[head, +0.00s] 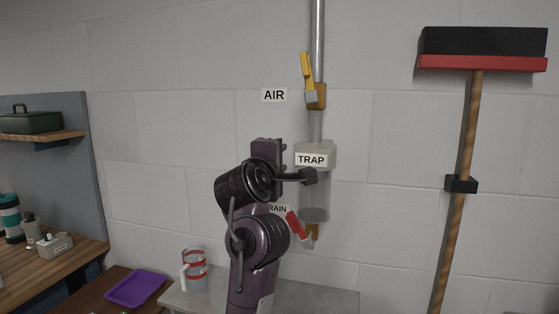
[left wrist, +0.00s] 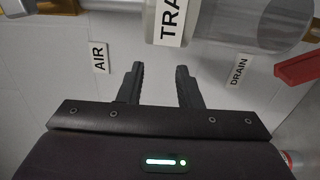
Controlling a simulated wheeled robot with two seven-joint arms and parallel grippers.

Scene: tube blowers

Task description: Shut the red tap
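The red tap (head: 297,226) is a red lever on the small brass valve (head: 312,237) below the clear trap bowl, slanting up and left from it. Its red lever also shows at the right edge of the left wrist view (left wrist: 299,67). My left gripper (head: 267,152) is left of the trap, higher than the red tap and apart from it. My right gripper is not in view.
The trap (head: 316,155) hangs on a vertical pipe, with a yellow lever (head: 306,72) above it. My arm partly covers the DRAIN label (head: 278,209). A red-and-white can (head: 194,264) stands on a grey surface below. A broom (head: 466,150) hangs at right.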

